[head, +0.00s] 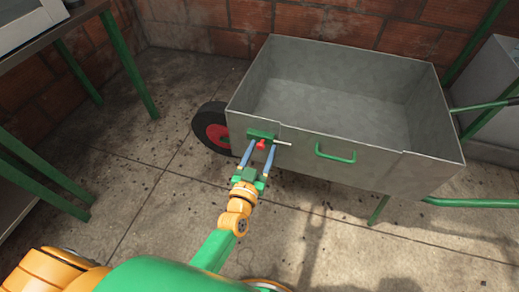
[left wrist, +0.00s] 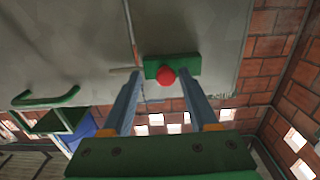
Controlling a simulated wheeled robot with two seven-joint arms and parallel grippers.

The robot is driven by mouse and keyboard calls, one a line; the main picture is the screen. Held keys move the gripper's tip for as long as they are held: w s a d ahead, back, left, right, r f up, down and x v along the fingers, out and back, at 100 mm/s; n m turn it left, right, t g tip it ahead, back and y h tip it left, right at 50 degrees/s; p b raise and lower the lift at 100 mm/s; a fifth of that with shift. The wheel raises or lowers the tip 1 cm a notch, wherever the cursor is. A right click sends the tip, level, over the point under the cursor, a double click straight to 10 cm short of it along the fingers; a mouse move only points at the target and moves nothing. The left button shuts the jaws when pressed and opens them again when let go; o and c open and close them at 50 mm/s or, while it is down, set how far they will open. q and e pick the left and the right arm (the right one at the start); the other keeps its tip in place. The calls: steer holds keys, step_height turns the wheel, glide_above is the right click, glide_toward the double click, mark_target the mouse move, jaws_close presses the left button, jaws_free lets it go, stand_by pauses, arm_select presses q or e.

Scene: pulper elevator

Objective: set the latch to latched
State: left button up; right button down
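The latch is a green block (head: 258,134) on the front wall of a grey metal cart, with a red knob (head: 262,145) and a thin pale rod (head: 283,142) sticking out to the right, near a panel seam. In the left wrist view the green block (left wrist: 188,64), red knob (left wrist: 166,76) and rod (left wrist: 122,70) also show. My left gripper (head: 260,149) is at the latch with its two blue fingers apart, one on each side of the knob. In the left wrist view, gaps show between knob and fingers (left wrist: 160,80). My right gripper is out of view.
The cart's bin (head: 330,100) is empty, with a green handle (head: 335,154) right of the latch and a black wheel with a red hub (head: 214,134) at left. A green-legged table (head: 128,60) stands at left. A brick wall (head: 310,22) is behind. Concrete floor lies open between.

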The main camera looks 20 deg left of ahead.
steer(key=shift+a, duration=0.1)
arm_select(q)
steer(key=shift+s+a, duration=0.1)
steer(key=shift+s, duration=0.1)
steer(key=s+p, duration=0.1)
steer(key=s, duration=0.5)
steer(key=shift+s+p, duration=0.35)
steer(key=shift+p, duration=0.05)
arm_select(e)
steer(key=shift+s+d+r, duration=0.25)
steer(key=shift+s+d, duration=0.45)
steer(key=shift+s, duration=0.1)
arm_select(q)
steer(key=shift+a, duration=0.1)
